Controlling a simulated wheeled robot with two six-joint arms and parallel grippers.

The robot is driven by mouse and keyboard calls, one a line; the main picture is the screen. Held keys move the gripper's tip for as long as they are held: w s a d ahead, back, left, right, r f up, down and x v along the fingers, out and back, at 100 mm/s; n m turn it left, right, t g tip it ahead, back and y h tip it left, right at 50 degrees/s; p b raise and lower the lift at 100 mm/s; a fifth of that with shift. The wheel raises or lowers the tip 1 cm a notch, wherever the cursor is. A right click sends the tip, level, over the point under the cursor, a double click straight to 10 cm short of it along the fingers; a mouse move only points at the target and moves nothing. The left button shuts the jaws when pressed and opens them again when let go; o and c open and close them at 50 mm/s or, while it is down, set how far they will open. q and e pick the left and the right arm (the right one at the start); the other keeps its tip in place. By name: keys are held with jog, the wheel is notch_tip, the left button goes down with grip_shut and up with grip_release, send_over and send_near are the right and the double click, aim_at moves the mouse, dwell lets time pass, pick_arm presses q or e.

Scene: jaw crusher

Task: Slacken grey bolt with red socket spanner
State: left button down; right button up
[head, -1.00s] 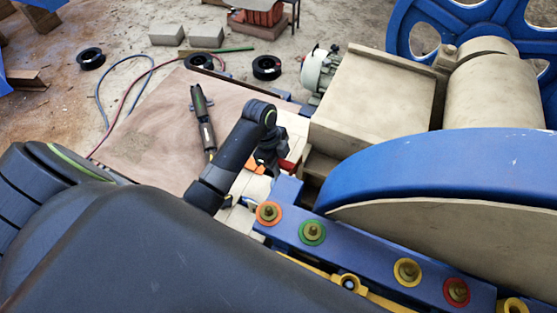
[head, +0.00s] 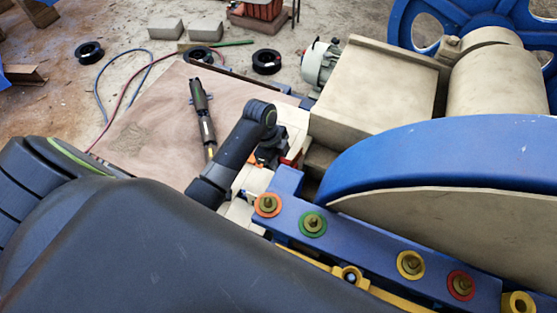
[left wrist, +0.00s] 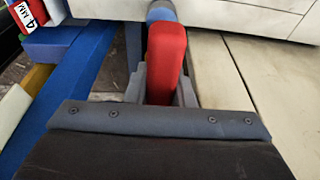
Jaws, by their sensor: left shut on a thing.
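My left gripper (head: 281,163) is over the near left end of the crusher; its fingers are mostly hidden there by the wrist. In the left wrist view my left gripper (left wrist: 160,88) is shut on the red handle of the socket spanner (left wrist: 166,55). The handle points away from the gripper toward a rounded blue-grey part (left wrist: 161,12); I cannot tell whether this is the spanner's head or something behind it. A little of the red spanner shows in the head view (head: 291,160). I cannot make out a grey bolt. My right gripper is not in view.
A blue beam (head: 375,246) carries several bolts on coloured rings: orange (head: 268,204), green (head: 313,223), yellow (head: 410,264) and red (head: 461,284). The blue curved guard (head: 450,150) rises beside it. A dark tool (head: 202,115) lies on the wooden board (head: 140,145).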

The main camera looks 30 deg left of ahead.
pick_arm(q)
jog(key=shift+a+b+x, duration=0.2)
jog(key=shift+b+x, duration=0.25)
jog(key=shift+x, duration=0.45)
jog(key=shift+f, duration=0.4)
dwell(0.4)
jog(key=shift+n+p, duration=0.6)
jog(key=shift+p, duration=0.15)
jog(key=shift+n+t+p, duration=0.6)
jog(key=shift+n+p, duration=1.2)
jog(key=shift+n, duration=0.3)
jog(key=shift+s+n+y+p, duration=0.1)
jog(key=shift+n+y+p, duration=0.2)
jog(key=shift+n+p, duration=0.4)
jog(key=shift+f, duration=0.1)
